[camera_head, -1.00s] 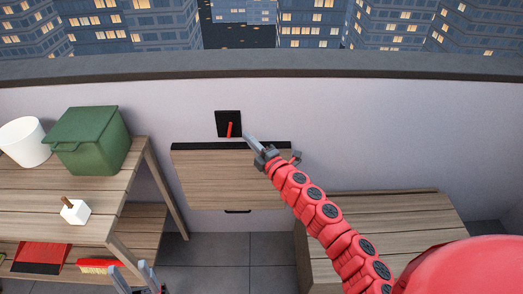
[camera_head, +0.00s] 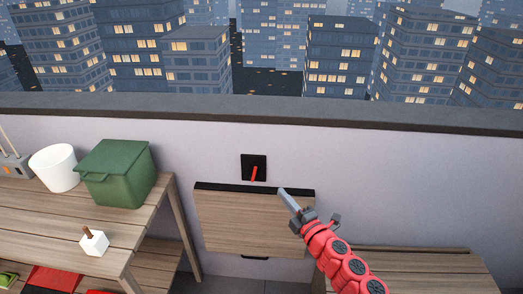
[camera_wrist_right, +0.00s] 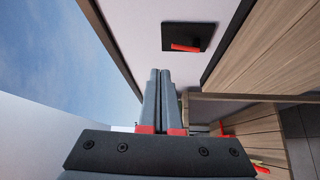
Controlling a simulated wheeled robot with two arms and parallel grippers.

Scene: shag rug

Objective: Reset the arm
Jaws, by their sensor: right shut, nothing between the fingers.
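My right gripper (camera_head: 284,194) is shut and empty. In the head view it is in front of the top edge of the wooden wall panel (camera_head: 250,222), right of and below the black wall plate (camera_head: 247,160) with a red lever (camera_head: 254,173). The wrist view shows the two grey fingers (camera_wrist_right: 160,76) side by side, apart from the black plate (camera_wrist_right: 172,37) and its red lever (camera_wrist_right: 186,48). My red right arm comes in from the lower right. My left gripper is not in the current views.
A low wooden bench (camera_head: 430,270) stands at right. A wall with a dark ledge (camera_head: 380,118) runs behind, with buildings beyond.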

